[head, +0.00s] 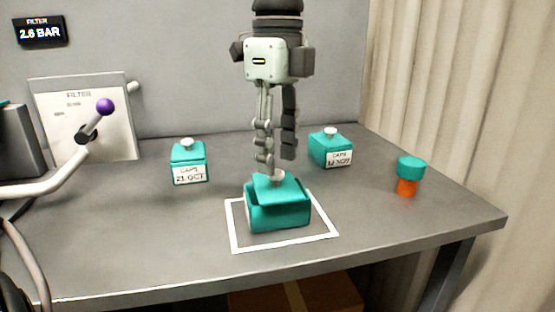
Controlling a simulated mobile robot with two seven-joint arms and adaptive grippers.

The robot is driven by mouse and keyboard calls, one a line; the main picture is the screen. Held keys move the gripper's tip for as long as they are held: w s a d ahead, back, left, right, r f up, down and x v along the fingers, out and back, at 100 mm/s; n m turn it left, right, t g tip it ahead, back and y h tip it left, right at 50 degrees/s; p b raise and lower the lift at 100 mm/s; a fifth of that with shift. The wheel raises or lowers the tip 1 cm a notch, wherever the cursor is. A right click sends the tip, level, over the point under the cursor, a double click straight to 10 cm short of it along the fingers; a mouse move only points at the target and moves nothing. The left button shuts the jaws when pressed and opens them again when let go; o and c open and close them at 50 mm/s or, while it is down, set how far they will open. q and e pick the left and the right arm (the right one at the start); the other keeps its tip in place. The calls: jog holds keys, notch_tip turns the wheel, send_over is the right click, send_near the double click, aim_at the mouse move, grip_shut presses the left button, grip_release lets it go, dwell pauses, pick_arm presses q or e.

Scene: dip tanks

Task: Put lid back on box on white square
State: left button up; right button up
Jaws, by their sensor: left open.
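A teal box (279,219) stands inside the white square outline (327,236) on the grey table. A teal lid (283,187) with a pale knob (273,175) sits askew at the top of the box, tilted and not flush with the rim. My left gripper (277,160) points straight down above the lid. Its fingers are apart, with the tips just above the knob. No gap between the left fingertip and the knob can be made out. My right gripper is not in view.
Two lidded teal boxes stand behind: the "21 OCT" box (188,165) at left and the "12 NOV" box (331,151) at right. An orange jar with a teal cap (409,176) stands near the right edge. A filter panel (85,120) and purple-knobbed lever (104,107) are at left.

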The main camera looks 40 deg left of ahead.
aim_at(278, 173)
pick_arm(q)
notch_tip(278, 173, up, 10)
dwell(0.3)
jog(key=shift+s+d+f, duration=0.1)
dwell(0.4)
